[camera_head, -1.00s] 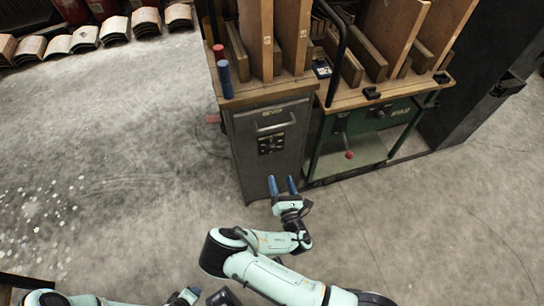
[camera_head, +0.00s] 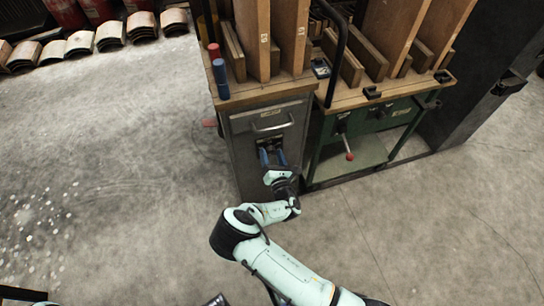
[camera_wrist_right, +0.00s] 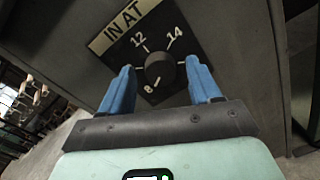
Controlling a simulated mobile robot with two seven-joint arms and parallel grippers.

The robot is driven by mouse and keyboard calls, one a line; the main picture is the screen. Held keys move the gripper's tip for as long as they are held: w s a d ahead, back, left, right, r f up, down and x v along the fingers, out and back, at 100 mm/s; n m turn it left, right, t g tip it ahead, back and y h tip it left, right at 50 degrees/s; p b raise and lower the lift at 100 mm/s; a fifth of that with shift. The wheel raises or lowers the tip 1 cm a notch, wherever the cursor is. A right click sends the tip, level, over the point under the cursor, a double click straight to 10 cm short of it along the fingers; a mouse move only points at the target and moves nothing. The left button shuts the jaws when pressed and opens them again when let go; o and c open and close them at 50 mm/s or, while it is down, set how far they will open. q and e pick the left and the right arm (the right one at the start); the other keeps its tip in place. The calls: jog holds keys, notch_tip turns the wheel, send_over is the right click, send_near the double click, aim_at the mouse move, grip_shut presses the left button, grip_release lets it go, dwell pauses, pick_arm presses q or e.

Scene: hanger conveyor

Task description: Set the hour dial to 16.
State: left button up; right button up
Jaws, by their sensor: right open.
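The hour dial has a round dark knob (camera_wrist_right: 160,70) on a square black plate (camera_wrist_right: 145,42) marked IN AT. The numbers 12, 14 and 8 can be read; others are hidden by my fingers. I cannot make out where the knob points. In the head view the cabinet front (camera_head: 238,150) carries the dial plate (camera_head: 268,139), partly covered by my gripper. My right gripper (camera_head: 273,156) is open, its two blue fingers on either side of the knob, with gaps visible in the wrist view (camera_wrist_right: 161,76).
A red and a blue cylinder (camera_head: 221,78) stand on the cabinet top. A green bench with a red-tipped lever (camera_head: 349,156) adjoins on the right. The concrete floor (camera_head: 120,180) to the left is mostly clear.

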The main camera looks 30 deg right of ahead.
jog(key=shift+c, duration=0.4)
jog(key=c, duration=1)
jog(key=shift+o, duration=0.2)
